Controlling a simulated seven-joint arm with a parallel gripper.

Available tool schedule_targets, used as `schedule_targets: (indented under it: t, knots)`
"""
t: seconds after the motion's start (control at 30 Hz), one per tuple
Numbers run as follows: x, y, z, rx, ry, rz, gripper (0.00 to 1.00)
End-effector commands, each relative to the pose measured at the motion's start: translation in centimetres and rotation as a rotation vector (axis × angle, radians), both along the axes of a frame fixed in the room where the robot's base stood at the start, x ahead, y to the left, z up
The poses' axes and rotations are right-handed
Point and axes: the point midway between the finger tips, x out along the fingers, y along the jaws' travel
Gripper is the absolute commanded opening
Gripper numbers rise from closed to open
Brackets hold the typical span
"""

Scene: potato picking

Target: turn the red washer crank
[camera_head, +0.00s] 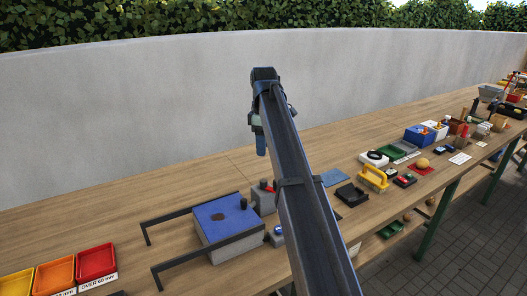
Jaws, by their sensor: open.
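A small red knob (265,184), which looks like the washer crank's handle, stands on a grey block (265,200) at the right end of a blue-topped box (230,218). My arm partly hides this area, so the rest of the crank cannot be made out. My gripper (261,150) hangs down from the far end of my arm, above the table's back part. In the picture it is above the red knob and apart from it. It is open, and nothing shows in it.
Two black rails (195,217) run left from the blue-topped box. Red, orange and yellow trays (97,278) stand at the front left. A yellow-handled tool (373,177) and several small items lie to the right. A pale wall (130,110) closes the back.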

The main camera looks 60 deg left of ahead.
Motion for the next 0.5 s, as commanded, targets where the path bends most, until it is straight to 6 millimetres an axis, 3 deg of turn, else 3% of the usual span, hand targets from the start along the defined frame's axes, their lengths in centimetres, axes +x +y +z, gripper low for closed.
schedule_targets:
  t: [0.27,0.5]
  knots:
    - [0.04,-0.09,0.4,0.004,-0.001,-0.162,0.54]
    - [0.06,-0.04,0.51,0.003,0.0,-0.539,0.54]
